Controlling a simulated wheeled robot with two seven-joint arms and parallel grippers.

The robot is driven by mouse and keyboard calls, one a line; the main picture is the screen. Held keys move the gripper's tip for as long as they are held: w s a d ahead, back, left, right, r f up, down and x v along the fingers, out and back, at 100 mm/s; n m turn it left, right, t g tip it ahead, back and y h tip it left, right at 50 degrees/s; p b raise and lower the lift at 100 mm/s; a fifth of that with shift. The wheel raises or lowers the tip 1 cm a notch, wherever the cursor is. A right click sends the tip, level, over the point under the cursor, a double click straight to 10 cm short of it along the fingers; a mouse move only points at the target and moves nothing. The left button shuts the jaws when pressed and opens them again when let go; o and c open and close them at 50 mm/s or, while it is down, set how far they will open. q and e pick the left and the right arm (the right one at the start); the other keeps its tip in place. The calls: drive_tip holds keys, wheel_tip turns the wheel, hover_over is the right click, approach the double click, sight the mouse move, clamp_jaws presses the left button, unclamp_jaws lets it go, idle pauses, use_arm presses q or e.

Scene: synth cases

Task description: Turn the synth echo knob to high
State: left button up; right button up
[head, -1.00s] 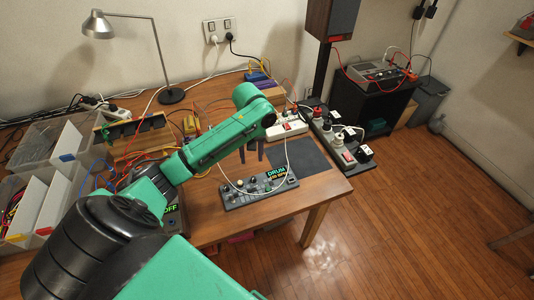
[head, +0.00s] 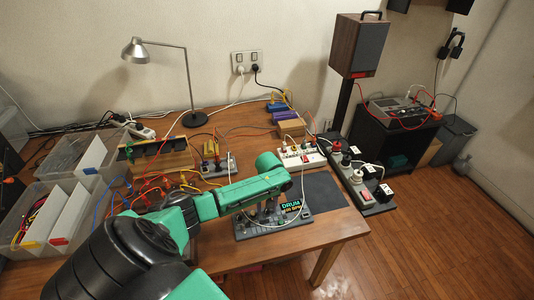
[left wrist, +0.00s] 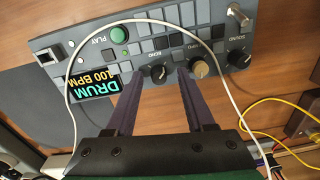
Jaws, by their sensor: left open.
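The grey synth (head: 262,230) lies near the front edge of the wooden table in the head view, its display reading DRUM. In the left wrist view the synth (left wrist: 80,35) appears upside down, with a DRUM 100 BPM display. The dark echo knob (left wrist: 157,73), with its ECHO label beside it, sits between the fingertips of my left gripper (left wrist: 161,78). The fingers are open and apart, one to each side of the knob; contact is not clear. In the head view my left gripper (head: 266,208) is over the synth and partly hidden by the arm. My right gripper is out of view.
A tan knob (left wrist: 199,67) stands close to the right finger, and a green play button (left wrist: 119,33) is beyond. A white cable (left wrist: 232,95) loops over the synth. A dark mat (head: 325,190) and a white power strip (head: 300,158) lie nearby.

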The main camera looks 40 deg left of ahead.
use_arm(q)
drive_tip(key=c, duration=0.4)
drive_tip(key=shift+w, duration=0.1)
clamp_jaws()
use_arm(e)
drive_tip(key=shift+s, duration=0.85)
drive_tip(key=shift+w, duration=0.15)
use_arm(q)
drive_tip(key=shift+m, duration=0.3)
use_arm(e)
drive_tip(key=shift+r, duration=0.15)
